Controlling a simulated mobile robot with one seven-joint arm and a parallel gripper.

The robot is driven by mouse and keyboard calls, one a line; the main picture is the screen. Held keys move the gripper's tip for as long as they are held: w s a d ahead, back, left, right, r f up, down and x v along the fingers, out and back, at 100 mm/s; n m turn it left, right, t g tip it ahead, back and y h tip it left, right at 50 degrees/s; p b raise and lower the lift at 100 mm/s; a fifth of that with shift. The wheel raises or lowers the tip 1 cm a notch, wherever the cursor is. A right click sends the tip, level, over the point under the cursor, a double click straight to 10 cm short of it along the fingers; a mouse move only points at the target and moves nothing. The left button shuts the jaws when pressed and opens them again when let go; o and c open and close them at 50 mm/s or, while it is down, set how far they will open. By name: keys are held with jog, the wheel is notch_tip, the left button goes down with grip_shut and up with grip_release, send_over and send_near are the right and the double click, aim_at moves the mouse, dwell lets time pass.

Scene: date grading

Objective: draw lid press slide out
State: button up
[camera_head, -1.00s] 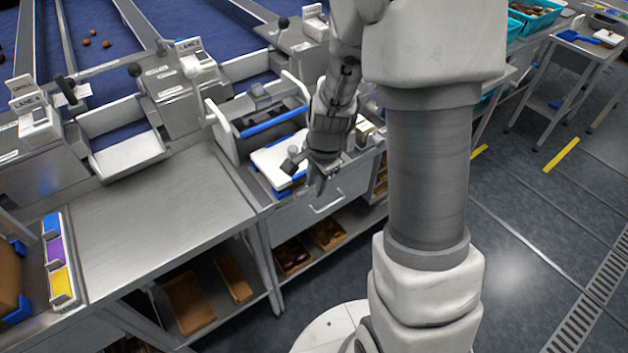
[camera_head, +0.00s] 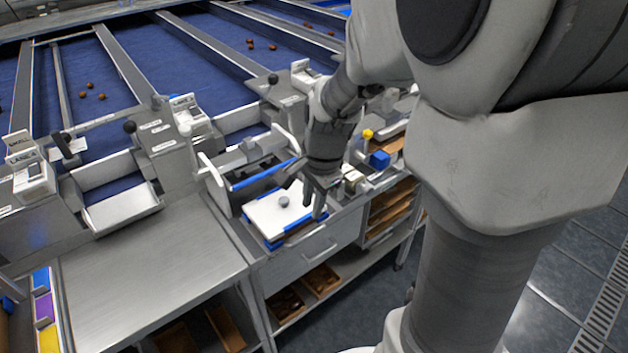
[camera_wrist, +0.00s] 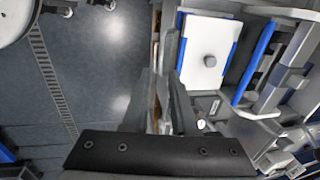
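The lid press (camera_head: 214,186) is a white-sided frame with a blue bar on the bench. In front of it lies a flat white lid (camera_head: 270,216) with a round grey knob (camera_head: 284,201) and blue edging, seemingly on a slide. The wrist view shows the white lid (camera_wrist: 203,78) with its knob (camera_wrist: 210,60) between two blue strips, and the press's blue bar (camera_wrist: 254,64) to its right. My gripper (camera_head: 303,197) hangs over the lid's right part, fingers apart and empty. In the wrist view its fingers (camera_wrist: 166,100) point left of the lid, clear of the knob.
A drawer with a handle (camera_head: 320,252) is under the press. A blue block (camera_head: 380,160) and a yellow knob (camera_head: 367,134) stand right of my gripper. The steel bench top (camera_head: 150,285) at left is clear. Blue sorting lanes (camera_head: 200,75) lie behind.

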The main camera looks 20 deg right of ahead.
jog(key=r, duration=0.3)
jog(key=s+r, duration=0.1)
jog(key=shift+d+r, duration=0.15)
jog(key=shift+r, duration=0.25)
jog(key=s+a+r+n+t, duration=0.3)
jog(key=s+r+n, duration=0.6)
jog(key=s+n, duration=0.4)
jog(key=shift+s+r+n+t+h, duration=0.15)
jog(key=shift+s+n+t+h, duration=0.2)
jog(key=shift+n, duration=0.35)
jog(key=shift+d, duration=0.1)
